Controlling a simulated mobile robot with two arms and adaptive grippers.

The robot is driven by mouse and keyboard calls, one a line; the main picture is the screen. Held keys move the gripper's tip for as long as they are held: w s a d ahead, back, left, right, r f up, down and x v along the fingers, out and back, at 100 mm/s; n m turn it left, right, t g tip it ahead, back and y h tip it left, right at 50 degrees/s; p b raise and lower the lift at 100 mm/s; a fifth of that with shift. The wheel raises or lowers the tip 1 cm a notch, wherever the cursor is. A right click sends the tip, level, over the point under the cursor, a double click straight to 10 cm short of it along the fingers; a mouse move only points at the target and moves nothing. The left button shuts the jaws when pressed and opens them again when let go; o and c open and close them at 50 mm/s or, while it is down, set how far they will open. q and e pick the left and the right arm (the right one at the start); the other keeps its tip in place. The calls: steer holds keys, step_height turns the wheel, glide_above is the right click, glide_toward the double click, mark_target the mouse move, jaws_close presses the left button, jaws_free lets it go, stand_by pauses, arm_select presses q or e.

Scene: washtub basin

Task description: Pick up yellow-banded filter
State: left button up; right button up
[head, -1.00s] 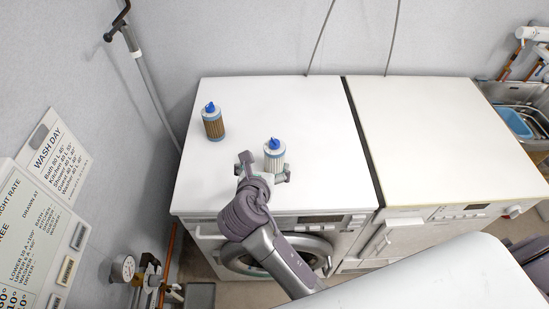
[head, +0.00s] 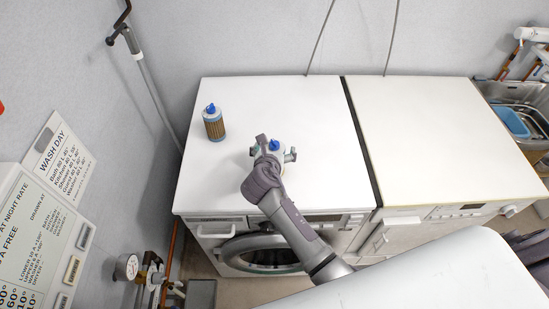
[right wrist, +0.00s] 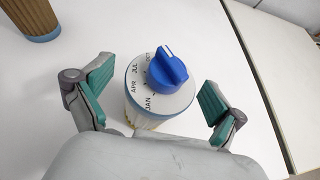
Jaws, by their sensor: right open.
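A pale filter with a blue knob (head: 275,145) stands upright on the left white machine, mostly hidden behind my right gripper (head: 276,152). In the right wrist view its white lid (right wrist: 151,98) carries month letters, and its pale side shows below a blue rim. My right gripper (right wrist: 157,100) is open, with one teal-padded finger on each side of the filter and gaps showing at both. A second filter (head: 214,126), brown with blue ends and a blue knob, stands farther back left. My left gripper is not in view.
The left machine's white top (head: 265,100) is otherwise clear. A second machine (head: 440,140) stands to its right across a dark gap. A wall with a sign (head: 60,155) and pipe is at left; a sink (head: 515,110) is far right.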

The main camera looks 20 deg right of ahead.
steer(key=shift+s+a, duration=0.1)
steer(key=c, duration=1.5)
steer(key=shift+r, duration=0.1)
steer(key=shift+c, duration=0.4)
steer(key=shift+r, duration=0.1)
